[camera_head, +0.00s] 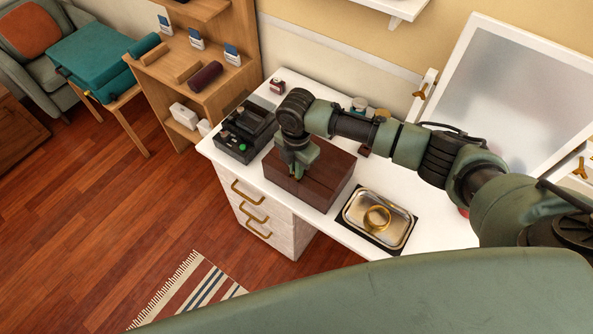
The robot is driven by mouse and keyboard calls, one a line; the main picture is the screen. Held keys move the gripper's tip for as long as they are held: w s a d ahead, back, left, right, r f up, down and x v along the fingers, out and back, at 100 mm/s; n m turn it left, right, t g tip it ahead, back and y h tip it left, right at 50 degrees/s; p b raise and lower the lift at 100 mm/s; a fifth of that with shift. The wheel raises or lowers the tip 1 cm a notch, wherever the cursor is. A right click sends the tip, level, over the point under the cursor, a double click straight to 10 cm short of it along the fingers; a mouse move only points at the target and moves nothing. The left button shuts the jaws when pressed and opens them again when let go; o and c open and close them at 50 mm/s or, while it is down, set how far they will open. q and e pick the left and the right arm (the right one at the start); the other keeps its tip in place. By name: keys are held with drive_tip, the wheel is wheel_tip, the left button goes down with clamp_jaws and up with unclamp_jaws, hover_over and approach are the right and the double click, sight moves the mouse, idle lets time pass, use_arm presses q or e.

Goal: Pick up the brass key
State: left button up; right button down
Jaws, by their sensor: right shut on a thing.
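No brass key can be made out in the head view. My right gripper (297,174) points down at the dark brown wooden box (325,178) on the white dresser. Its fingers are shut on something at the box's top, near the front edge. What is between the fingers is too small and hidden to tell. The gripper and wrist cover part of the box. My left gripper is not in view.
On the white dresser (350,239), a black organizer (237,149) stands left of the box. A metal tray (398,228) with a gold ring-shaped piece (377,218) lies right of it. A white-framed mirror (520,90) stands behind. A striped rug (195,290) lies on the floor.

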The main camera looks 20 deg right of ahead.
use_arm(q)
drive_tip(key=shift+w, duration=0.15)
